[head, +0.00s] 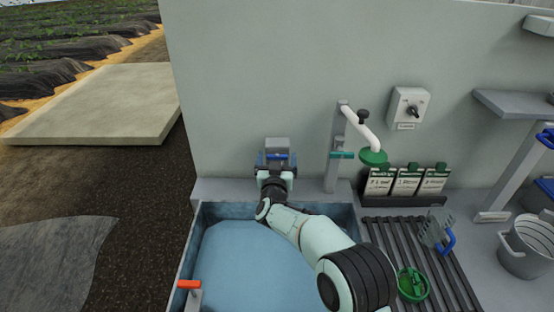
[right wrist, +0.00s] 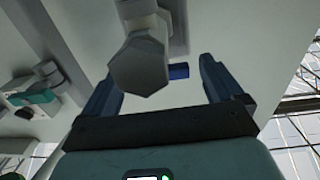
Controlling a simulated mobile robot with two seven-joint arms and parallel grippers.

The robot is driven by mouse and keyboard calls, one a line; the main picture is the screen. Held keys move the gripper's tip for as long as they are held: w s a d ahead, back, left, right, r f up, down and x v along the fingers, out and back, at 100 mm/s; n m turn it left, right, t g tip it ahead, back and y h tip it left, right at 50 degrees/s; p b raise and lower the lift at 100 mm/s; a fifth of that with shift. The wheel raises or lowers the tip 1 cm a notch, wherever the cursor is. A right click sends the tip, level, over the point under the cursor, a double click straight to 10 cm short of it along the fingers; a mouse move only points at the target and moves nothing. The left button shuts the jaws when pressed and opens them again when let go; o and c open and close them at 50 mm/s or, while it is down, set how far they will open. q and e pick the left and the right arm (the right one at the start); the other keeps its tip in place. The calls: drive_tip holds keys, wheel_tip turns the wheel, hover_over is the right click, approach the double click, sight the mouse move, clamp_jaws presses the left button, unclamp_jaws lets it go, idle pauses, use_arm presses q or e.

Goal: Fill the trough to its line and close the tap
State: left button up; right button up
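The trough (head: 189,240) is a blue-grey basin at the bottom of the head view, with an even pale blue surface inside. I cannot make out a fill line or the level. A grey tap (head: 277,144) with a blue handle stands at the wall behind the trough. My right gripper (head: 276,160) is at this tap. In the right wrist view the tap's grey faceted body (right wrist: 140,65) and blue handle (right wrist: 179,71) lie between the spread fingers, with gaps beside them. No grip shows. My right arm covers part of the trough. My left gripper is not in view.
An orange-handled fitting (head: 190,287) is at the trough's left rim. Right of the trough are a white pipe with a green head (head: 373,157), a slatted rack (head: 450,272) bearing a scoop and a green dish, packets (head: 407,182), and a bucket (head: 526,248).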

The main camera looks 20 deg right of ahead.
drive_tip(key=shift+s+a, duration=0.15)
drive_tip(key=shift+s, duration=0.35)
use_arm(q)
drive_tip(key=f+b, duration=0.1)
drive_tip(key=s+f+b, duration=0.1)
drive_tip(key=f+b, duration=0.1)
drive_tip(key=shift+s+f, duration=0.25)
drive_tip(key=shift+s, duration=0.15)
use_arm(e)
drive_tip(key=v, duration=1.2)
drive_tip(key=shift+s, duration=0.2)
drive_tip(key=shift+a, duration=0.1)
